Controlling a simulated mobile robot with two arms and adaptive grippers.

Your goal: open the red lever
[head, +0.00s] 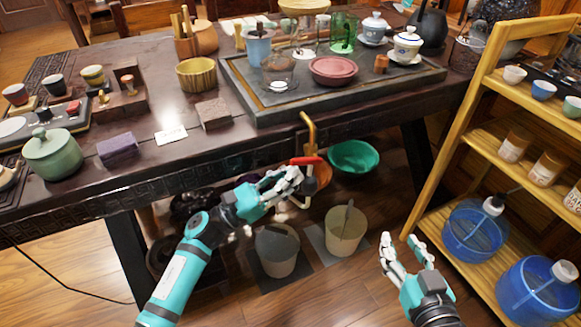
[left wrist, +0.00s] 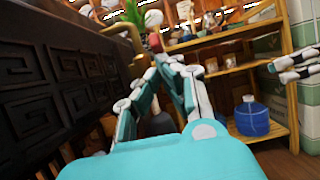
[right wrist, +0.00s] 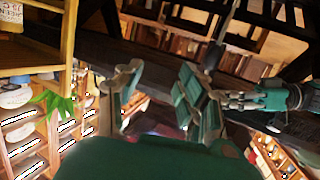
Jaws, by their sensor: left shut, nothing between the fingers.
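The red lever (head: 306,160) sits on a brass tap (head: 308,130) at the front edge of the dark table. It lies roughly crosswise in the head view. My left gripper (head: 290,178) is shut and empty, with its fingertips just below and left of the lever. I cannot tell whether they touch it. My right gripper (head: 407,252) is open and empty, low and to the right, well away from the lever.
A green bowl (head: 352,158) is under the table, right of the tap. Two buckets, one grey (head: 277,250) and one pale (head: 345,232), stand on the floor below. A wooden shelf (head: 455,150) with cups, jars and blue bottles closes off the right. The tabletop (head: 150,90) carries teaware.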

